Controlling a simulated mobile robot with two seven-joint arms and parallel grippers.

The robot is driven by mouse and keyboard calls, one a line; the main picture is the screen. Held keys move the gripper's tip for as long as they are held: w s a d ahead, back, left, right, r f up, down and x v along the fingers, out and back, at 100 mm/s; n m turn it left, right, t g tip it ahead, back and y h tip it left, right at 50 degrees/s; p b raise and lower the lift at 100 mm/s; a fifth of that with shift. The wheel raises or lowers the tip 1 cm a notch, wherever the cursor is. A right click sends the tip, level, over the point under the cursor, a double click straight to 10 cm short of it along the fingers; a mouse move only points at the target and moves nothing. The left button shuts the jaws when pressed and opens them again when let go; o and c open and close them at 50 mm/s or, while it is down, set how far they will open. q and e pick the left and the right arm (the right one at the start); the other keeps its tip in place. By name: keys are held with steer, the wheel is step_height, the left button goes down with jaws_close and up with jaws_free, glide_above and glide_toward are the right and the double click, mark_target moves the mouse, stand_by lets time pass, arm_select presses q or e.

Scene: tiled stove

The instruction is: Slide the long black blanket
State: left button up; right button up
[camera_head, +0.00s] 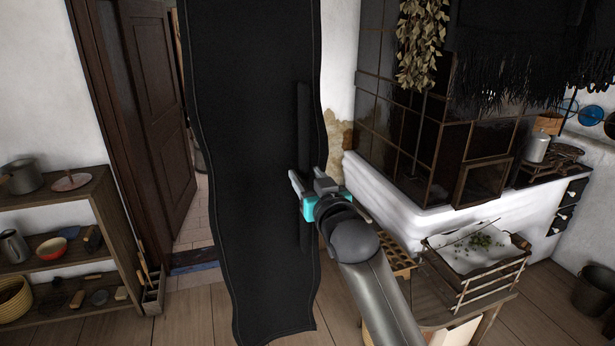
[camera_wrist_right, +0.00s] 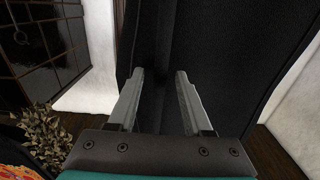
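The long black blanket (camera_head: 250,150) hangs upright in the middle of the head view, from the top edge down close to the floor. A narrow dark vertical strip or fold runs along its right part. My right gripper (camera_head: 306,176) is in front of the blanket's right side, at this strip. In the right wrist view, its two grey fingers (camera_wrist_right: 160,76) are spread apart, pointing at the black cloth (camera_wrist_right: 225,60). The dark strip shows between them; whether the fingers touch the cloth is not clear. My left gripper is not in view.
A wooden shelf (camera_head: 93,190) with pots stands at the left, beside a dark open door (camera_head: 158,110). At the right are the tiled stove (camera_head: 400,130) with its white ledge (camera_head: 400,205) and a low table with a white-lined crate (camera_head: 478,265). Dried leaves (camera_head: 421,40) hang above.

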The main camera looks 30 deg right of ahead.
jaws_close()
stand_by(1.3)
